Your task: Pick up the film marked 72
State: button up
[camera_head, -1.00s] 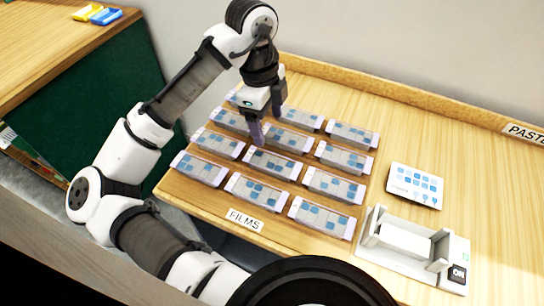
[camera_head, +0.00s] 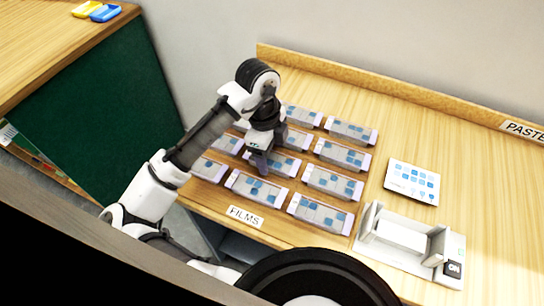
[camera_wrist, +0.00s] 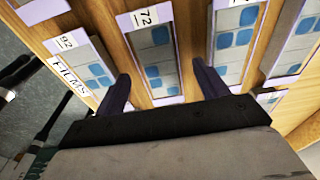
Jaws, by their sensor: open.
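The film marked 72 (camera_wrist: 157,62) is a long pale strip with blue squares and a white end label. In the wrist view it lies between the two dark fingers of my gripper (camera_wrist: 159,72), which are open and apart from its sides. Nothing is held.
The film marked 92 (camera_wrist: 85,62) lies close on the left in the wrist view, and another film (camera_wrist: 236,42) on the right. A FILMS label (camera_head: 245,217) marks the table front. A white device (camera_head: 400,237) and a blue-patterned card (camera_head: 412,182) stand to the right.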

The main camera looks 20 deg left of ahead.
jog(key=c, duration=1)
jog(key=shift+c, duration=0.2)
jog(key=shift+r, duration=0.15)
